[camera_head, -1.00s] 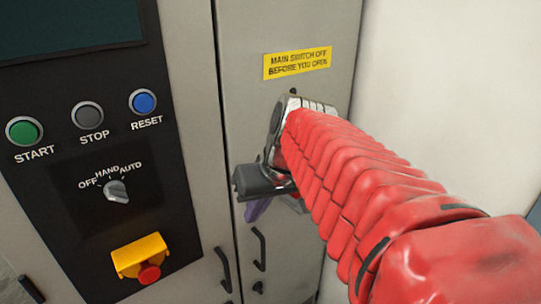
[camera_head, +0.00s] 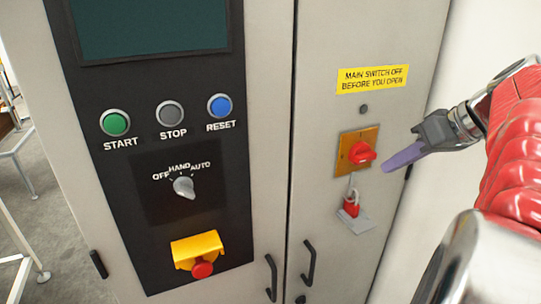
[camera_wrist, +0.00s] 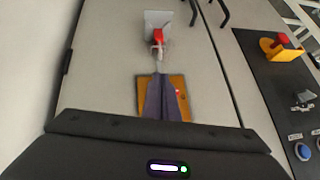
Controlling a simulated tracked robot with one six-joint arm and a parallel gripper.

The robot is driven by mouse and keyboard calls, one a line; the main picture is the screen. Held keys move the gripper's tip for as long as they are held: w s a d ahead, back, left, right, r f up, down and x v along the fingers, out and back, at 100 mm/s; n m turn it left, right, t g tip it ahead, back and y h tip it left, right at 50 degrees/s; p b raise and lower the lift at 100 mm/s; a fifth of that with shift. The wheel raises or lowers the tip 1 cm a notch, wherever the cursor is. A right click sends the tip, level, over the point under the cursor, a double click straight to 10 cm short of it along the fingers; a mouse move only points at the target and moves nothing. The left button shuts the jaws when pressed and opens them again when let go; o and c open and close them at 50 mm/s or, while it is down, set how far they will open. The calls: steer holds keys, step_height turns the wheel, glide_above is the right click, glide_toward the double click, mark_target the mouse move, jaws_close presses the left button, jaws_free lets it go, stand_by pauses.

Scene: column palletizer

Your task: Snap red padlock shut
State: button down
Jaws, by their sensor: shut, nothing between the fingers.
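A red padlock (camera_head: 351,204) with a metal shackle sits just below the red main switch (camera_head: 361,153) on its yellow-orange plate, on the narrow right cabinet door. It also shows in the wrist view (camera_wrist: 158,37), in front of a light grey shelf-like plate (camera_wrist: 155,18). Whether its shackle is closed is too small to tell. My gripper (camera_head: 388,169) is to the right of the switch, apart from the padlock, its purple fingers together and empty. In the wrist view the fingers (camera_wrist: 159,80) cover much of the switch plate and hide most of the switch.
A yellow warning label (camera_head: 373,79) is above the switch. Black door handles (camera_head: 309,262) stand out below the padlock. To the left is a dark panel with buttons, a selector knob (camera_head: 184,187) and a red emergency stop (camera_head: 202,269). Space before the doors is clear.

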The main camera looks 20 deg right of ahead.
stand_by(0.3)
glide_above(351, 195)
steer(key=s, duration=0.3)
steer(key=f, duration=0.5)
steer(key=d+f, duration=0.1)
steer(key=f, duration=0.1)
steer(key=shift+w+f, duration=0.2)
steer(key=shift+f, duration=0.15)
steer(key=shift+f, duration=1.25)
steer(key=shift+s, duration=0.1)
steer(key=v, duration=1)
steer(key=shift+r, duration=0.1)
